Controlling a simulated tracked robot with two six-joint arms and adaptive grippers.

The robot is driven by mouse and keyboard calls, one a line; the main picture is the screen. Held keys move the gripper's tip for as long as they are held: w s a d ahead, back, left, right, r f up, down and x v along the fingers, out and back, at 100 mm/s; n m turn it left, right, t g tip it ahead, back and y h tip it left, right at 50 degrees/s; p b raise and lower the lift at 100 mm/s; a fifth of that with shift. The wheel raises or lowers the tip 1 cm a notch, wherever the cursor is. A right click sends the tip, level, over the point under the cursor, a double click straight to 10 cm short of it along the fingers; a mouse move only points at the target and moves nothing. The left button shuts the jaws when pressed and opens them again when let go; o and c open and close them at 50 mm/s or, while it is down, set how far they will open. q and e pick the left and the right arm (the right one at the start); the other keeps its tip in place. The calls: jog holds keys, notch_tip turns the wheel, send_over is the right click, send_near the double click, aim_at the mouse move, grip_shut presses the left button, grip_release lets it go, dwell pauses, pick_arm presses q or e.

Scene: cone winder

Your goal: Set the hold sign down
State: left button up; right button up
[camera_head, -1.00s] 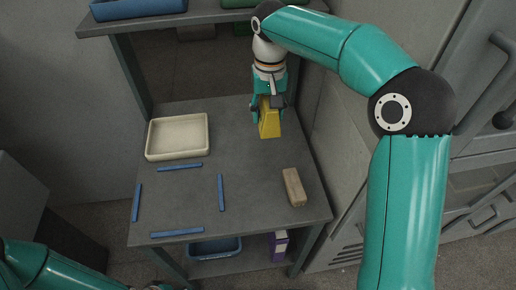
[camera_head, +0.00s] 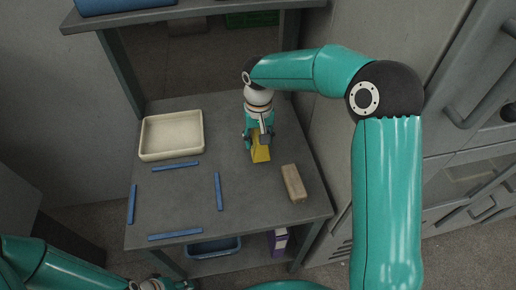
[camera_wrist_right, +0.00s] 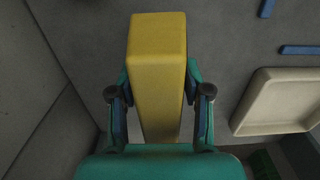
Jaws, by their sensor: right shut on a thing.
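The hold sign is a yellow, tapering block (camera_head: 260,149), over the table's right half in the head view. My right gripper (camera_head: 258,134) is shut on it from above. In the right wrist view the yellow sign (camera_wrist_right: 158,70) sits between the two fingers (camera_wrist_right: 158,108), its far end pointing away from the palm. I cannot tell whether its lower end touches the table. Blue strips (camera_head: 218,191) mark out a rectangle on the table to its front left. My left gripper (camera_head: 172,285) shows only partly at the bottom edge; its fingers are not clear.
The grey table (camera_head: 255,205) carries a cream tray (camera_head: 143,148) at the back left and a tan block (camera_head: 293,183) at the right. A shelf (camera_head: 210,14) overhangs the back. Cabinets stand close on the right. The area inside the blue strips is empty.

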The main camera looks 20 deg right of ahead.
jog(key=shift+f, duration=2.3)
jog(key=o, duration=1.2)
jog(key=shift+r, duration=0.1)
notch_tip(320, 180, up, 12)
